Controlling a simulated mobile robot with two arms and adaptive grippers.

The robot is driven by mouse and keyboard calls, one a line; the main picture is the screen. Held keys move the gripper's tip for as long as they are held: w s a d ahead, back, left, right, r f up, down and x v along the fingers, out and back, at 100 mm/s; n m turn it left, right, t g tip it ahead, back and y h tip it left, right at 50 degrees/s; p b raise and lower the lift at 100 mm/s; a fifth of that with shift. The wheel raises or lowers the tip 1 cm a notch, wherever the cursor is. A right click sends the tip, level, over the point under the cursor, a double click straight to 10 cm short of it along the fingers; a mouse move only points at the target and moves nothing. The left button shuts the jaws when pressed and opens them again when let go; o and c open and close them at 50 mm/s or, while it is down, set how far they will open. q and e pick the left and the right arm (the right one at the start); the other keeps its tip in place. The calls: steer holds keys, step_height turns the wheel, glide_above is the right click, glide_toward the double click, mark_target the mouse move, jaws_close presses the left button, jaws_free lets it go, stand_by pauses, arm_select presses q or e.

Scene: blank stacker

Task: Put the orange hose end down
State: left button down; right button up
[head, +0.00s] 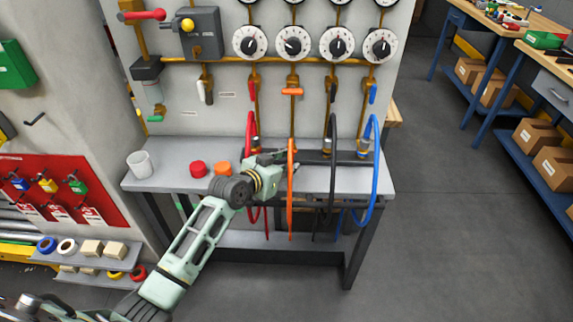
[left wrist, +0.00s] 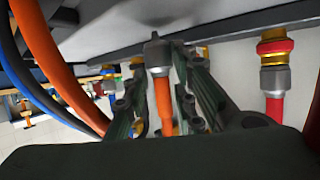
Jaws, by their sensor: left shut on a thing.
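My left gripper (head: 280,158) is at the front of the grey bench in the head view. In the left wrist view its fingers (left wrist: 162,88) are shut on the orange hose end (left wrist: 163,103), which has a grey metal tip (left wrist: 157,52). The tip points up toward the underside of a grey edge. The orange hose (head: 291,195) hangs in a loop in front of the bench, and another length of it (left wrist: 52,70) runs down at the left of the wrist view. The gripper partly hides the hose end in the head view. My right gripper is in neither view.
The red hose (head: 251,130) hangs left of the orange one; its coupling (left wrist: 274,60) is close by in the wrist view. Black (head: 331,190) and blue (head: 373,180) hoses hang to the right. A white cup (head: 140,164), red cap (head: 198,168) and orange cap (head: 223,169) stand on the bench (head: 170,178).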

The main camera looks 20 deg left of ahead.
arm_select(q)
steer(key=shift+f, duration=0.35)
steer(key=c, duration=1.5)
jaws_free()
steer(key=shift+o, duration=0.2)
steer(key=shift+r, duration=0.1)
steer(key=shift+r, duration=0.3)
steer(key=v, duration=1.2)
steer(key=shift+r, duration=0.15)
